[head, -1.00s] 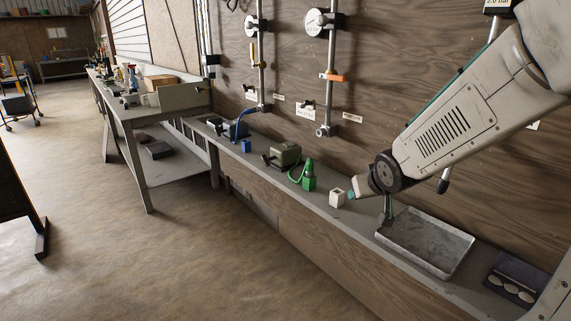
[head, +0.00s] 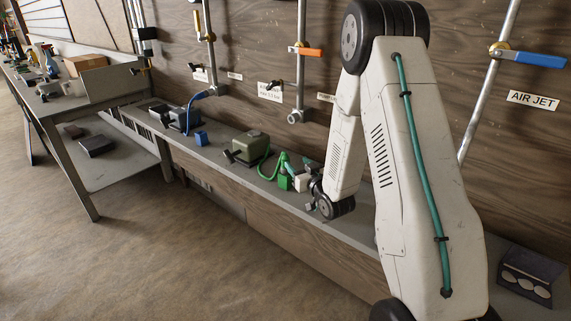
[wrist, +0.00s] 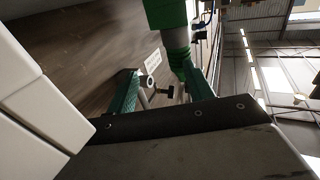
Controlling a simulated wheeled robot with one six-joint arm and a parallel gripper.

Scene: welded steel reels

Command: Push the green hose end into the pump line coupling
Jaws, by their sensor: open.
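The green hose (head: 264,163) curves along the ledge to a green block (head: 284,183). In the wrist view the green block (wrist: 166,14) and a ribbed green hose end (wrist: 177,58) are close by, beside the right-hand finger. My gripper (head: 301,164) is open at the hose; its teal fingers (wrist: 160,84) stand apart in the wrist view, and I see no grip on the hose. A pipe ends in a round open coupling (head: 296,117) above the ledge; a similar opening (wrist: 150,83) shows between the fingers. Its label is too small to read, so I cannot confirm it is the pump line.
An olive box (head: 250,146) and a blue block (head: 201,138) sit further left. My arm hides the ledge's right part.

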